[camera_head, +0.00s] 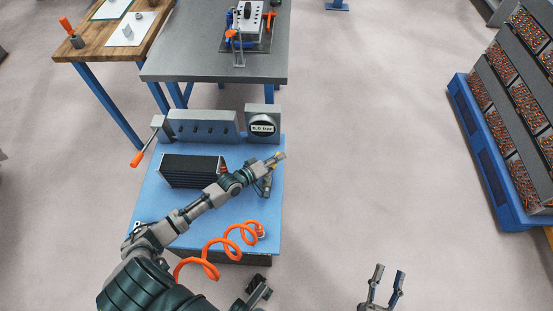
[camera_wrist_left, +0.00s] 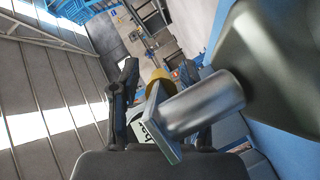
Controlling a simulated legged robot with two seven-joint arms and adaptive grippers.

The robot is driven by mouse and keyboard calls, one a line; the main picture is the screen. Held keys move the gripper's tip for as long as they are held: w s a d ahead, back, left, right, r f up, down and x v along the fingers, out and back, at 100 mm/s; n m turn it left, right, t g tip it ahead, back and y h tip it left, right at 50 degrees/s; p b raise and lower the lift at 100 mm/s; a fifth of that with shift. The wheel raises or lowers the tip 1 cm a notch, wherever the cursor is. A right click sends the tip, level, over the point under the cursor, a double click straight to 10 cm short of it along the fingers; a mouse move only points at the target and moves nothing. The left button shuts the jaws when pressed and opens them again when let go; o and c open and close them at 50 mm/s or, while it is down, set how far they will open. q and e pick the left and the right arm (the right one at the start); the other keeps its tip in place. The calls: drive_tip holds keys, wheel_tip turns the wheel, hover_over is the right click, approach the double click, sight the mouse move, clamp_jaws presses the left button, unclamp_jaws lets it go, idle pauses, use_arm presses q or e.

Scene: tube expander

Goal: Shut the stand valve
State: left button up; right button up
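A blue stand (camera_head: 215,210) carries a grey block with a gauge (camera_head: 262,128) reading about 5.0 bar. A lever with an orange handle (camera_head: 138,158) sticks out at the stand's left. My left gripper (camera_head: 271,167) is over the stand's right side, in front of the gauge. In the left wrist view its fingers are apart, with a yellow part (camera_wrist_left: 160,78) between them and a metal cylinder with a square plate (camera_wrist_left: 200,108) in front. I cannot tell whether the yellow part belongs to the valve, or whether the fingers touch it. My right gripper (camera_head: 389,272) is open and empty over the floor.
A black ribbed box (camera_head: 190,170) and an orange coiled hose (camera_head: 222,242) are on the stand beside my left arm. A grey table (camera_head: 185,66) with a device stands behind. The floor between is clear.

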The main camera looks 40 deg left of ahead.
use_arm(q)
drive_tip(key=shift+s, duration=0.1)
drive_tip(key=shift+d+r, duration=0.1)
drive_tip(key=shift+r, duration=0.15)
wheel_tip(320, 180, up, 9)
drive_tip(key=shift+f, duration=0.1)
drive_tip(key=shift+r, duration=0.2)
